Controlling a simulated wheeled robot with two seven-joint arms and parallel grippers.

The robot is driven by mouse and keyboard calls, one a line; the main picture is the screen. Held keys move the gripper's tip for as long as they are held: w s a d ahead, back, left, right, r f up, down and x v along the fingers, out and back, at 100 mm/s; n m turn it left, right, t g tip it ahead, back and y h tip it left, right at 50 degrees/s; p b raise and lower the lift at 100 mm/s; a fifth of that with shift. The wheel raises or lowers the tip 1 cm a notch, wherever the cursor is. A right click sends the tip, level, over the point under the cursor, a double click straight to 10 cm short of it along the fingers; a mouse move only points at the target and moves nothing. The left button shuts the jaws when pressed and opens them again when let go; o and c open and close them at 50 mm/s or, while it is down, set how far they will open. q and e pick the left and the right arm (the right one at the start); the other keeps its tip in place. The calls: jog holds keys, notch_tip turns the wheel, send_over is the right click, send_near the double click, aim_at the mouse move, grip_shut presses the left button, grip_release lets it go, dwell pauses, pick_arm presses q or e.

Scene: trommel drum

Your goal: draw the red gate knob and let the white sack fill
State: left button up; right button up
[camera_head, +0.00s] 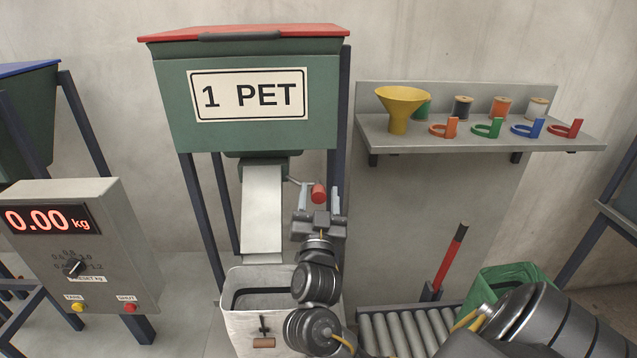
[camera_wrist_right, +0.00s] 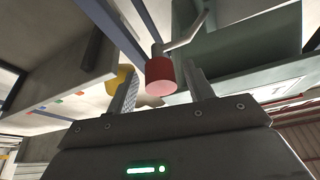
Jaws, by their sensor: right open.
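The red gate knob (camera_head: 319,193) sits on a thin rod beside the pale chute (camera_head: 262,210) under the green hopper (camera_head: 250,105) marked "1 PET". My right gripper (camera_head: 320,196) is open with its fingers on either side of the knob. In the right wrist view the knob (camera_wrist_right: 160,77) shows between the two open fingers (camera_wrist_right: 160,95), with gaps on both sides. The white sack (camera_head: 245,318) stands open below the chute, its right part hidden by my right arm. My left gripper is not in view.
A scale box (camera_head: 85,245) reading 0.00 kg stands at the left. A shelf (camera_head: 480,135) with a yellow funnel (camera_head: 401,105), spools and coloured clips is at the right.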

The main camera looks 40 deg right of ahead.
jog(key=shift+w+d+r, duration=0.3)
jog(key=shift+w+d, duration=0.05)
jog(key=shift+w, duration=0.1)
jog(key=shift+w+d+r, duration=0.1)
jog(key=shift+w+d, duration=0.2)
jog(key=shift+w, duration=0.05)
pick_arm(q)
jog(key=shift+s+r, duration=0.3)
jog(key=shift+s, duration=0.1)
pick_arm(e)
grip_shut()
